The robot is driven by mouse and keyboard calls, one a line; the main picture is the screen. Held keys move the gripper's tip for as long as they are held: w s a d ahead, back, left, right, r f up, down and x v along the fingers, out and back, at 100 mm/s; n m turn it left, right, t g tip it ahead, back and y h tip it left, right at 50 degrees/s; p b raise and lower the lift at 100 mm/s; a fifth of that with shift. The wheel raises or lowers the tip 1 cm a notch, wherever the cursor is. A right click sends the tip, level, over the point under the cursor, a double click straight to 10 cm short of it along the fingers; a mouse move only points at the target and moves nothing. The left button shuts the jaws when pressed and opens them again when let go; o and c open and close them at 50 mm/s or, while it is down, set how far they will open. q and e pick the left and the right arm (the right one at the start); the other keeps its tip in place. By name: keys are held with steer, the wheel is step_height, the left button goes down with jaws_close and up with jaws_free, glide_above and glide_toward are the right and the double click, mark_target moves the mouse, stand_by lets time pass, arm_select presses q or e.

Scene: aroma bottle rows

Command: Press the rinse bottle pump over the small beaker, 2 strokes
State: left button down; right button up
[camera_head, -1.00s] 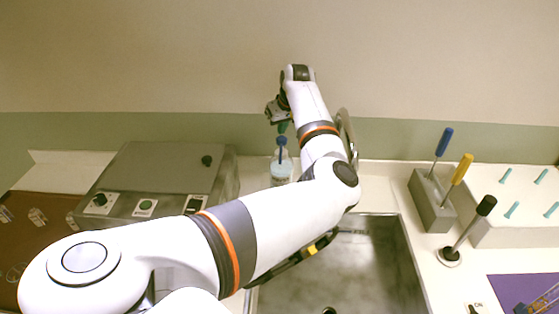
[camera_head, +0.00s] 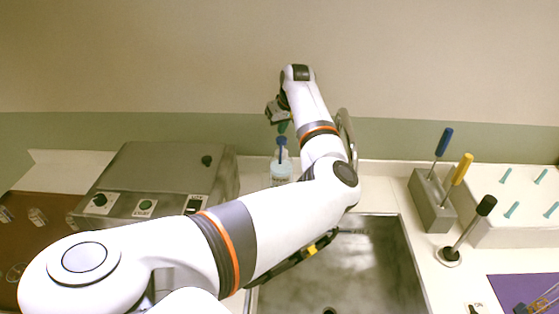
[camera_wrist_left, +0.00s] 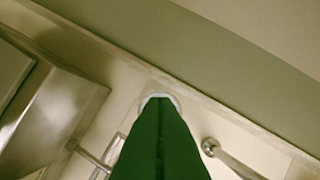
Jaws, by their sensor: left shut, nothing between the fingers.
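The rinse bottle (camera_head: 281,171), pale and translucent with a blue pump head (camera_head: 282,141), stands on the counter behind the sink, partly behind my left forearm. My left gripper (camera_head: 283,127) is just above the pump head, its green fingers pointing down; I cannot tell whether they touch it. In the left wrist view the green fingers (camera_wrist_left: 160,100) are shut together with nothing between them, and they hide most of the bottle; a pale rim (camera_wrist_left: 174,97) shows around their tips. I cannot make out the small beaker. My right gripper is out of view.
A steel sink (camera_head: 385,260) lies in front, with a curved tap (camera_head: 345,130) beside my left arm. A grey metal device (camera_head: 150,175) stands left. A grey block (camera_head: 432,205) with blue- and yellow-handled tools and a black-knobbed lever (camera_head: 485,207) stand right.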

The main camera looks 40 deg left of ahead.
mark_target(282, 139)
arm_select(q)
steer(key=shift+f, duration=0.15)
steer(key=shift+d+f+b, duration=0.1)
steer(key=shift+f+b, duration=0.2)
steer(key=shift+f, duration=1.15)
steer(key=shift+r+p, duration=1.35)
steer(key=shift+r, duration=0.05)
